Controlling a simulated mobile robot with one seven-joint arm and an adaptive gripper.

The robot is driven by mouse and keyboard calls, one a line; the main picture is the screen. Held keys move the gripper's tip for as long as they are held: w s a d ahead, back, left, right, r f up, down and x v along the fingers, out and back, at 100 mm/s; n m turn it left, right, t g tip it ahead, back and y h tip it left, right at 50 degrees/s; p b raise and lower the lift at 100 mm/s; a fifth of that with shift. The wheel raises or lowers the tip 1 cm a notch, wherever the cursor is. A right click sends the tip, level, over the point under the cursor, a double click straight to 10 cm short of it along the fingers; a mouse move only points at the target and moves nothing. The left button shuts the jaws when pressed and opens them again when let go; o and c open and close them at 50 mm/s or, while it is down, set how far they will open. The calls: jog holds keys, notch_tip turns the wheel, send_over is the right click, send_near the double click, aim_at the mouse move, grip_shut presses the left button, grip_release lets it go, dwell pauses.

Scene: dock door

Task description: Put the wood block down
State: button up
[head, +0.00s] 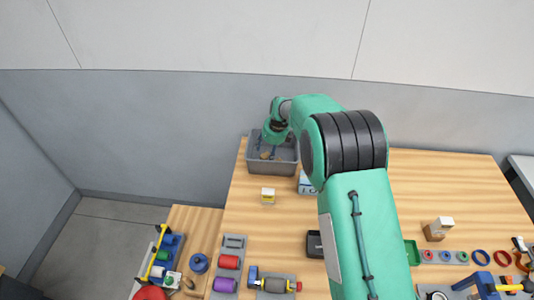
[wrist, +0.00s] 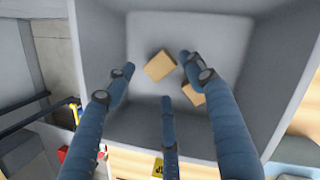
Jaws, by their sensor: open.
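A grey bin (head: 270,168) stands at the far left of the wooden table; its inner floor and walls (wrist: 185,28) fill most of the wrist view. A tan wood block (wrist: 159,65) is inside it, between my fingertips in the picture and apart from them. A second tan block (wrist: 193,95) is partly hidden behind my right finger. A small tan patch (head: 265,155) shows in the bin in the head view. My gripper (wrist: 160,77) has blue fingers spread open and empty over the bin. It also shows at the bin in the head view (head: 274,146).
A small white and yellow box (head: 268,196) stands in front of the bin, and a blue and white box (head: 306,184) is to its right, partly behind my arm. Several tools and coloured parts (head: 229,262) crowd the table's front.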

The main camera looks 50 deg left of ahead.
jog(key=v, duration=0.8)
jog(key=shift+r+p, duration=0.25)
jog(key=shift+p, duration=0.2)
jog(key=shift+d, duration=0.1)
dwell(0.4)
